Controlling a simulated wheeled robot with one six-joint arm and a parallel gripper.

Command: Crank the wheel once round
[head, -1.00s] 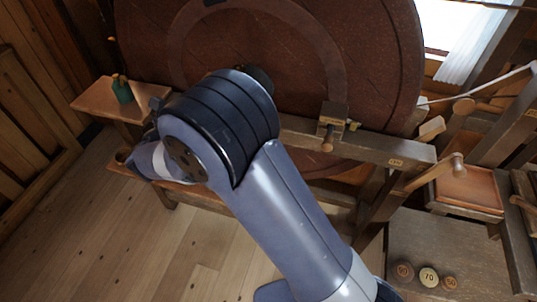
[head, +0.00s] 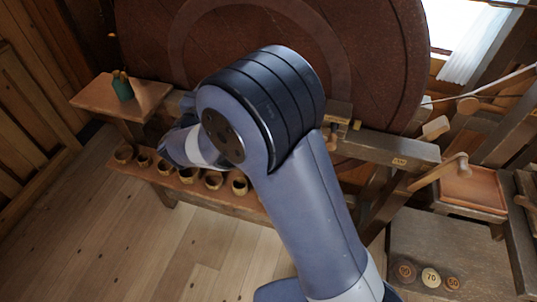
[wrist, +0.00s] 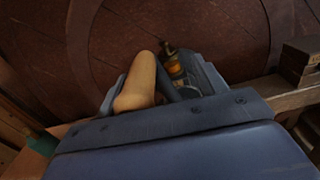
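The big red-brown wheel (head: 385,60) stands upright at the back and fills much of the wrist view (wrist: 130,30). A tan wooden handle (wrist: 140,82) stands out in front of its face in the wrist view. My gripper (wrist: 143,92) has a finger on each side of this handle, close against it, and appears shut on it. A brass fitting (wrist: 174,66) shows just right of the handle. In the head view my arm covers the handle and the fingertips, so how the handle joins the wheel is hidden.
A beam (head: 390,150) crosses before the wheel, with a wooden block (head: 338,118) on it. A low bench (head: 165,178) holds several small cups. A green bottle (head: 122,88) stands on a side shelf (head: 95,97). Round numbered weights (head: 430,277) lie at lower right. Floor is clear at lower left.

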